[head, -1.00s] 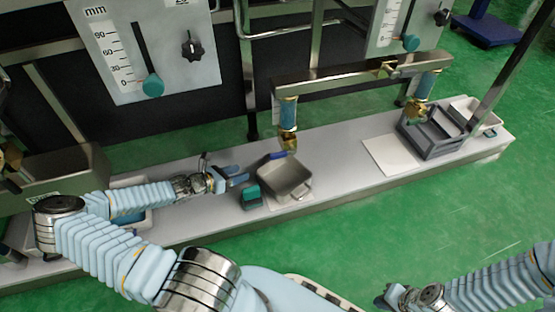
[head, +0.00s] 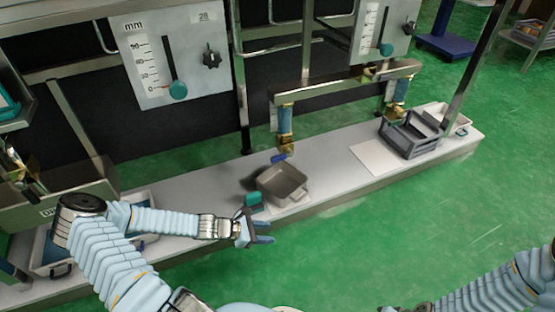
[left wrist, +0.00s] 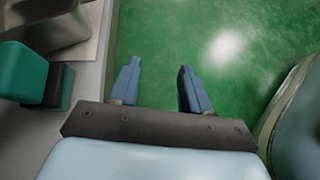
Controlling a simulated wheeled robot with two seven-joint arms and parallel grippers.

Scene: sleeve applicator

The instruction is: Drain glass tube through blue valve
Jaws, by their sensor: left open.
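A glass tube (head: 285,120) with brass fittings hangs upright from the metal rail at the middle of the head view. A blue valve handle (head: 279,157) shows at its lower end, just above the back of a grey metal pan (head: 282,184). My left gripper (head: 264,232) is open and empty in front of the bench's front edge, below the teal block and apart from the valve. In the left wrist view its two blue fingers (left wrist: 158,82) are spread over green floor. My right arm enters at the lower right; its gripper end is mostly cut off by the frame edge.
A teal block (head: 253,199) stands left of the pan; it also shows in the left wrist view (left wrist: 22,72). A second tube (head: 396,92) hangs farther right. A white sheet (head: 377,158) and grey crate (head: 412,137) lie right on the bench (head: 335,180). The floor in front is clear.

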